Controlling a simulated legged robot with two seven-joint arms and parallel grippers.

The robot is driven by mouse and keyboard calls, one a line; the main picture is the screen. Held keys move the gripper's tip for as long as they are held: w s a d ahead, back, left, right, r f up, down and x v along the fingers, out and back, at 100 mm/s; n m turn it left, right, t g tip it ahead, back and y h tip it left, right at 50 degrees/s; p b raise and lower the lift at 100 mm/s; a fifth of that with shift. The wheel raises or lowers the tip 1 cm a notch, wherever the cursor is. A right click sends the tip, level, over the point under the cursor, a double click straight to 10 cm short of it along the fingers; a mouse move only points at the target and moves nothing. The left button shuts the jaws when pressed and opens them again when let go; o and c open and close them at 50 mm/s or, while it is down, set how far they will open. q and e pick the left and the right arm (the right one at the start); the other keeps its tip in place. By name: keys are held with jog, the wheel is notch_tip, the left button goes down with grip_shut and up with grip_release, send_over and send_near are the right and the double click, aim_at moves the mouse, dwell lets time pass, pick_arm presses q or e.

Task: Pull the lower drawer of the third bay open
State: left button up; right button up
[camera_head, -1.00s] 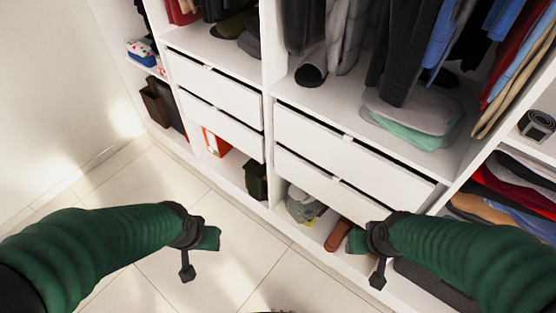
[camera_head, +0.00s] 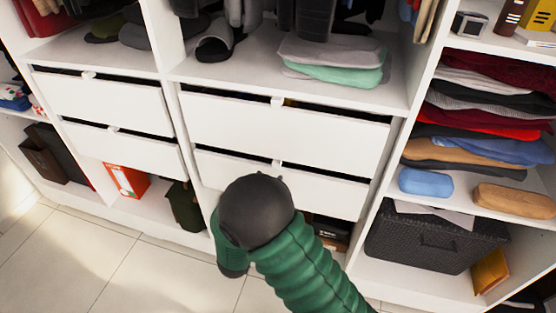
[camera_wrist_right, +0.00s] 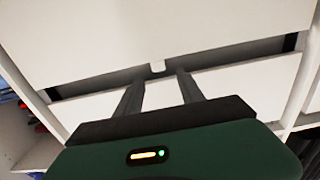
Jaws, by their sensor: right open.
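The third bay's lower drawer (camera_head: 330,190) has a plain white front. It sits under the upper drawer (camera_head: 285,130), with a narrow dark gap between them and a small white tab (camera_head: 277,163) at its top edge. Both drawers look shut. My right arm (camera_head: 300,260) covers the lower drawer's bottom left part in the head view, and its wrist hides the fingers there. In the right wrist view my right gripper (camera_wrist_right: 159,82) is open, its two dark fingers apart and pointing at the gap. The tab (camera_wrist_right: 157,66) shows between the fingertips, with nothing gripped; contact cannot be told. My left gripper is out of view.
Drawers of the neighbouring bay (camera_head: 105,102) stand at left. Folded clothes (camera_head: 335,60) lie on the shelf above. A dark woven basket (camera_head: 430,240) and stacked clothes fill the right bay. The tiled floor (camera_head: 90,250) in front is clear.

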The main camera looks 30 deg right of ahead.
jog(key=b+x, duration=0.1)
jog(key=x, duration=1)
jog(key=shift+w+d+b, duration=0.1)
jog(key=shift+d+b, duration=0.15)
jog(key=shift+b, duration=0.15)
jog(key=shift+f, duration=0.1)
jog(key=shift+c, duration=0.4)
grip_shut()
